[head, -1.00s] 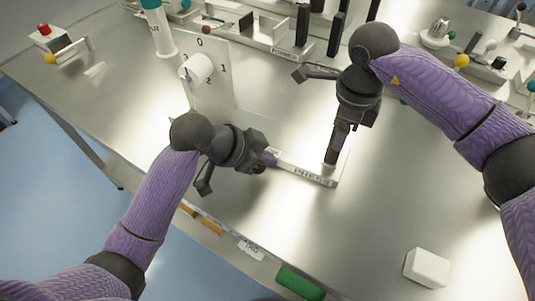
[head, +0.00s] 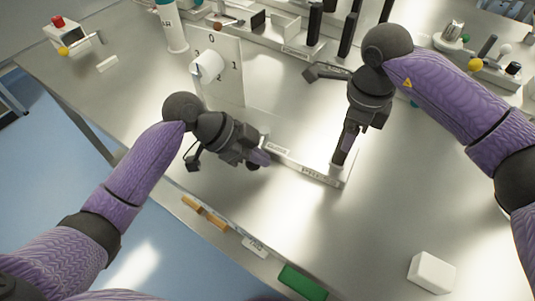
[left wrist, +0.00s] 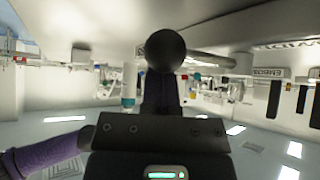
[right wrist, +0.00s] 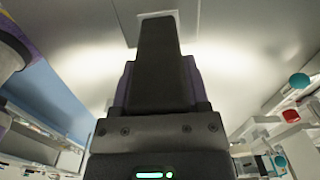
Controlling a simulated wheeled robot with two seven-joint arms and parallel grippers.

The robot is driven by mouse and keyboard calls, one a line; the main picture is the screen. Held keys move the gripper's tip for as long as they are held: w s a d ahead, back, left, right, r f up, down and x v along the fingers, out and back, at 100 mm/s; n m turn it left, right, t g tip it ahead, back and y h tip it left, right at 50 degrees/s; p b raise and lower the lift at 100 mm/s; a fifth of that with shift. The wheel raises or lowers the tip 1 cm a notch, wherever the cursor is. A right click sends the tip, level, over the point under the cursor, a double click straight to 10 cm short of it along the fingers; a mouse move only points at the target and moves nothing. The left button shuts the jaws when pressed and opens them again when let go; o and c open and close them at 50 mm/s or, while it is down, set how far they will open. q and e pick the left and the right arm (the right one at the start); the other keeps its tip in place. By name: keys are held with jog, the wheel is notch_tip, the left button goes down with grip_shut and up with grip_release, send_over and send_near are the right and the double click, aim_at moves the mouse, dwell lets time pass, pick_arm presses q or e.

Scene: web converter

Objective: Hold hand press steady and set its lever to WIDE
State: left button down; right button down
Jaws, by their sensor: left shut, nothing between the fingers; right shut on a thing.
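The hand press has a pale base bar (head: 310,170) with a printed label, its text too small to read surely. A dark upright post (head: 340,156) stands at its right end. My right gripper (head: 349,136) is shut on this post from above. My left gripper (head: 260,155) is shut and empty near the left end of the bar. In the left wrist view, a black ball knob (left wrist: 166,49) on a pale rod (left wrist: 212,60) appears just ahead of the left fingers (left wrist: 163,90); whether they touch it is unclear. The lever's setting cannot be read.
An upright panel (head: 228,80) marked 0, 1, 2 with a white roll (head: 207,66) stands behind my left gripper. A white block (head: 431,271) lies front right and a green block (head: 302,282) at the front edge. Further fixtures line the back. The table's middle right is clear.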

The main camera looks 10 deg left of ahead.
pick_arm(q)
jog(key=shift+a+f+m+g, duration=0.15)
jog(key=shift+a+m+g, duration=0.55)
jog(key=shift+a+m, duration=0.1)
pick_arm(e)
jog(key=shift+s+d+f, duration=0.1)
jog(key=shift+s+f, duration=0.05)
jog(key=shift+f, duration=0.3)
pick_arm(q)
jog(key=shift+a, duration=0.3)
jog(key=shift+w+a, duration=0.25)
jog(key=shift+a, duration=0.5)
jog(key=shift+w+a, duration=0.4)
jog(key=shift+a, duration=0.45)
jog(key=shift+w+a, duration=0.1)
pick_arm(e)
jog(key=shift+d, duration=0.1)
pick_arm(q)
jog(key=d, duration=0.1)
jog(key=s+d, duration=0.2)
jog(key=shift+d+r+m, duration=0.15)
jog(key=shift+r+m, duration=0.15)
jog(key=shift+r, duration=0.1)
jog(key=w+a+r, duration=0.3)
jog(key=a+r, duration=0.2)
jog(key=r, duration=0.2)
jog(key=shift+a+r, duration=0.3)
